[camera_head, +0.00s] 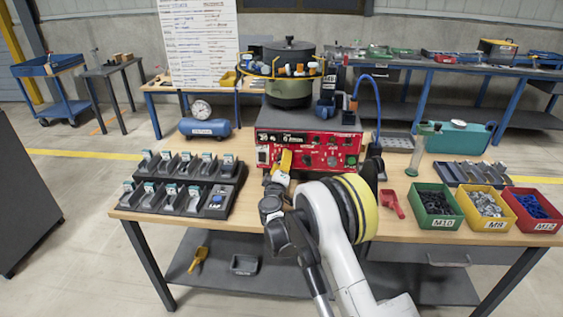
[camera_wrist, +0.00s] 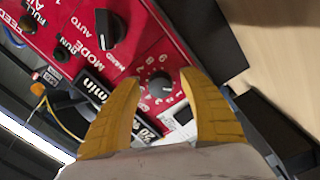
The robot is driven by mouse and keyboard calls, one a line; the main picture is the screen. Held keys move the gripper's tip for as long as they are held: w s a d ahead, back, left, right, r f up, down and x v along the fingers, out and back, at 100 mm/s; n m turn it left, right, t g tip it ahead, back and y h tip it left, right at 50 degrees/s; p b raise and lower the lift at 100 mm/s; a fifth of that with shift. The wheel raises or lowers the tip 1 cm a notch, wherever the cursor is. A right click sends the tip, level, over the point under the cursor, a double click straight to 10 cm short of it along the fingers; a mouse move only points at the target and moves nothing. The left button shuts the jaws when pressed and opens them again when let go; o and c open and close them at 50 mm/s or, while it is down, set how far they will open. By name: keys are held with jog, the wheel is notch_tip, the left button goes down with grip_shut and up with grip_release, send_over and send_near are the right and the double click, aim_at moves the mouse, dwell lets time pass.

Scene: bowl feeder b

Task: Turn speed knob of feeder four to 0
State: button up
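The red control panel (camera_head: 312,147) of the feeder stands at the middle of the bench, below the dark green bowl (camera_head: 290,92). In the wrist view a small black knob (camera_wrist: 160,88) sits on the red panel (camera_wrist: 140,52) with white numerals around it. I cannot read clearly which numeral it points to. My gripper (camera_wrist: 159,79) has two yellow fingers, open, with one tip on either side of this knob. Gaps show between the knob and both fingers. In the head view my gripper (camera_head: 284,160) is at the panel's left part and hides some of it.
A larger black MODE knob (camera_wrist: 110,30) is beside the small knob, and a dark display (camera_wrist: 85,90) is near the left finger. Black part holders (camera_head: 190,180) lie left on the bench. Green (camera_head: 435,205), yellow (camera_head: 483,207) and red (camera_head: 530,208) bins stand right.

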jog(key=s, duration=1.2)
jog(key=shift+a+f, duration=0.25)
jog(key=shift+a, duration=0.05)
jog(key=shift+r, duration=0.1)
jog(key=s+d+r+m+g+h, duration=0.25)
jog(key=d+r+m+g, duration=0.2)
jog(key=d+r, duration=0.75)
jog(key=s+d+r+m+g, duration=0.2)
jog(key=s+d+m, duration=0.1)
jog(key=s+d, duration=0.6)
jog(key=s+d+f+m+g+y, duration=0.1)
jog(key=s+d+m+g, duration=0.1)
jog(key=s, duration=1.1)
jog(key=s+d+f+m+g+y, duration=0.2)
jog(key=s+g, duration=0.1)
jog(key=s, duration=1.1)
jog(key=shift+s+d, duration=0.15)
jog(key=shift+s, duration=0.15)
